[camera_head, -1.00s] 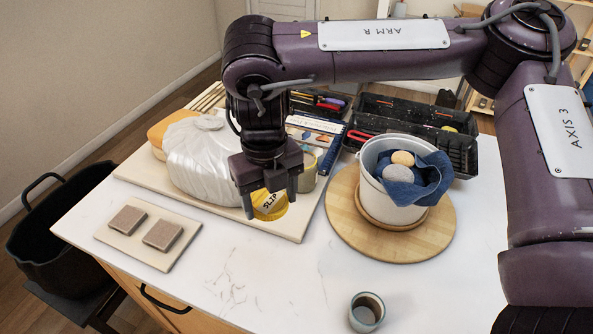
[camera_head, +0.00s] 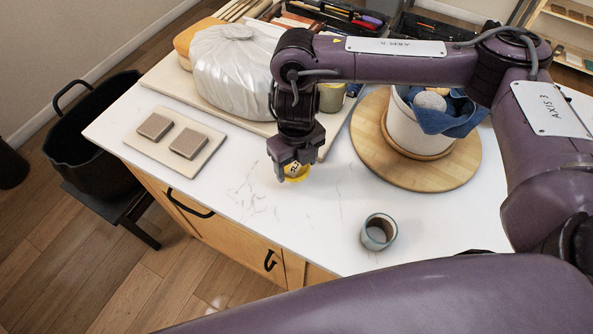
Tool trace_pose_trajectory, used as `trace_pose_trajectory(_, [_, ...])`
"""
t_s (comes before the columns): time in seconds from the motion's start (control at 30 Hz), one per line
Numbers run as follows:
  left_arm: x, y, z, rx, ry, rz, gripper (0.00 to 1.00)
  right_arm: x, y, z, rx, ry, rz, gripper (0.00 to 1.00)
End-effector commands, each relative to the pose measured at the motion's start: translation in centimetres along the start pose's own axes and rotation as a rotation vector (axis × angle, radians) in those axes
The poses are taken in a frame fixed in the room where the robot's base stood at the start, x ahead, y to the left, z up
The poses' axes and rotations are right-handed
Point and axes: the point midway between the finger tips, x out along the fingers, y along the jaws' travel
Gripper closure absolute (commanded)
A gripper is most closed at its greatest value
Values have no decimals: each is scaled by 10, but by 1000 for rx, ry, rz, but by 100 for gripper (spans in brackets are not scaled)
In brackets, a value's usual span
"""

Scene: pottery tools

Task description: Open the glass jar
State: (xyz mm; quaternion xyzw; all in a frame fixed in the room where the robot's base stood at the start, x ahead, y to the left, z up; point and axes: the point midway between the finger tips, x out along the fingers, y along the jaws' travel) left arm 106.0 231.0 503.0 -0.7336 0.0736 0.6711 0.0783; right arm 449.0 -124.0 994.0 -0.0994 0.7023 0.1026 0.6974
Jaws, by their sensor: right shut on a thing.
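A glass jar (camera_head: 331,98) with grey-beige contents stands on the board behind the gripper. The arm partly hides the jar, and I cannot see its top clearly. The lid and the jar are apart. My left gripper is not in view.
A plastic-wrapped clay block (camera_head: 233,75) sits on the pale board (camera_head: 172,82). A white bucket (camera_head: 405,128) with a blue cloth stands on a round wooden board (camera_head: 372,148). A small grey cup (camera_head: 378,232) is at the front. Two brown blocks lie at left.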

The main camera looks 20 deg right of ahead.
Motion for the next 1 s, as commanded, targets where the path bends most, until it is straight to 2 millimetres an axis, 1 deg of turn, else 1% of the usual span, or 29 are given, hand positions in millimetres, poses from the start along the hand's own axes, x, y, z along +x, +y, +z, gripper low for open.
trace_pose_trajectory(0.13, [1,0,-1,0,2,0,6,13,0,-1,2,2,1,62])
trace_pose_trajectory(0.23, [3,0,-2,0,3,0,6,28,0,-1,2,4,3,62])
trace_pose_trajectory(0.33, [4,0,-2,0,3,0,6,38,0,0,2,2,2,62])
trace_pose_trajectory(0.4, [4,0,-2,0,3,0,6,40,0,0,1,1,1,62])
trace_pose_trajectory(0.63, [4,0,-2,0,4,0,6,40,0,0,0,0,0,62])
trace_pose_trajectory(0.77, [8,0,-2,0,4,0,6,45,0,0,0,0,0,62])
trace_pose_trajectory(0.8, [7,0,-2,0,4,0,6,43,0,0,0,0,0,31])
trace_pose_trajectory(0.93, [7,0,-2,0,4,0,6,43,0,0,0,0,0,14])
trace_pose_trajectory(1.0, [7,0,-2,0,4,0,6,43,0,0,0,0,0,13])
